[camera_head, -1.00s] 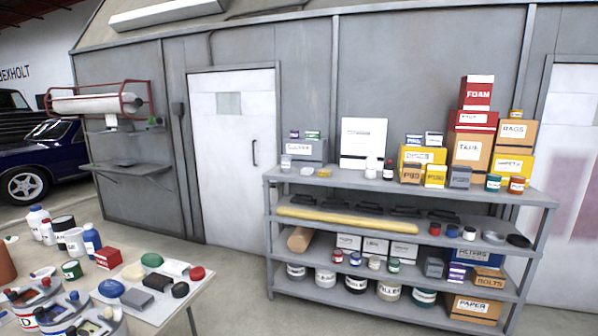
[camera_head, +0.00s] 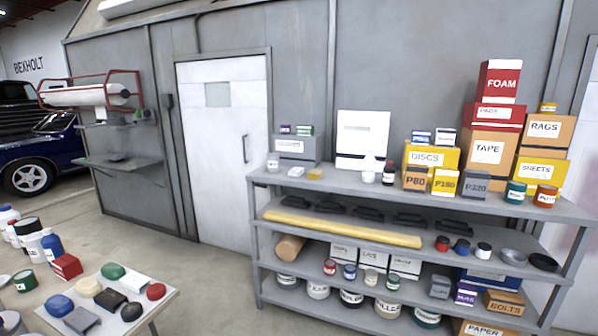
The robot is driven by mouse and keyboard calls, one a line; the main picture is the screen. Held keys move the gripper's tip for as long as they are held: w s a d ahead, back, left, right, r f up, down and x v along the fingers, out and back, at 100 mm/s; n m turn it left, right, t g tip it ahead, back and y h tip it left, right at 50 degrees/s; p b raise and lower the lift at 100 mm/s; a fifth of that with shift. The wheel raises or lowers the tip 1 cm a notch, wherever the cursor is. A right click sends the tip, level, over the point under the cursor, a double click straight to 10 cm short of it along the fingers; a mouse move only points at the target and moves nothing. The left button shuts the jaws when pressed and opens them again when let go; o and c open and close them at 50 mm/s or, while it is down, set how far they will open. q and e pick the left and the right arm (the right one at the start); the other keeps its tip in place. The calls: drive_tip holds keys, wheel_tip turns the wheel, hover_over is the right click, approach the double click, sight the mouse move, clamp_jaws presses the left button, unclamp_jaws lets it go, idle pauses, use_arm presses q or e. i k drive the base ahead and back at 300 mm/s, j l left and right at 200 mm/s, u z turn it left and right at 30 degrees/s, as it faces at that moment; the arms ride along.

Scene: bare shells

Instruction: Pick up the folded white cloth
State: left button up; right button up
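I cannot clearly make out a folded white cloth. A small flat white item (camera_head: 296,171) lies on the top of the shelf, beside a small yellow item; it is too small to identify. Another flat white item (camera_head: 137,282) lies among coloured blocks on the table at lower left, and I cannot tell whether it is cloth. Neither of my grippers is in view.
A grey shelf unit (camera_head: 400,197) with boxes, jars and cans stands ahead and to the right. A table (camera_head: 152,303) with bottles and blocks is at lower left. Open floor (camera_head: 215,290) lies between them. A white door (camera_head: 222,150) and a blue car (camera_head: 40,155) are behind.

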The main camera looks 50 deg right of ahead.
sight(295, 172)
drive_tip(key=l, duration=1.05)
drive_tip(key=i+l, duration=0.1)
drive_tip(key=l, duration=0.95)
